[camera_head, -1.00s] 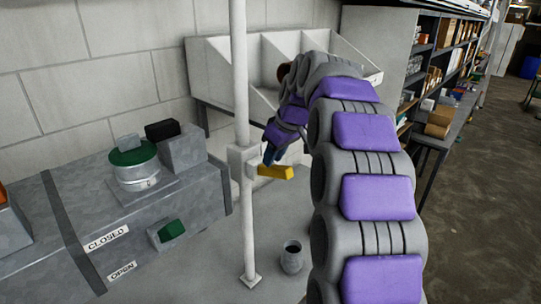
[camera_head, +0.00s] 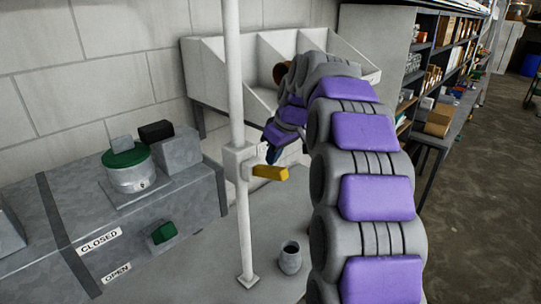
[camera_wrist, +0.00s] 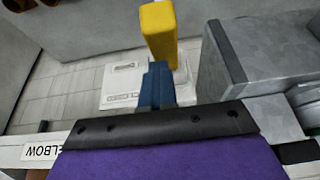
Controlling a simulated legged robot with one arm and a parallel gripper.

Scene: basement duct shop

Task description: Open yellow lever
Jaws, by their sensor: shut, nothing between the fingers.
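The yellow lever (camera_head: 270,173) sticks out to the right from a white valve box (camera_head: 238,162) on a white vertical pipe (camera_head: 236,90). In the wrist view the yellow lever (camera_wrist: 159,32) stands just beyond my gripper's fingertips. My gripper (camera_head: 273,154) is right above and behind the lever in the head view. In the wrist view my gripper's blue fingers (camera_wrist: 156,84) are together and hold nothing. The fingertips look close to the lever's near end; I cannot tell whether they touch it.
A grey duct (camera_head: 190,205) with CLOSED and OPEN labels lies left of the pipe. A grey cup (camera_head: 290,258) stands on the floor by the pipe's foot. White bins (camera_head: 215,75) are behind, and shelving (camera_head: 425,85) stands at the right.

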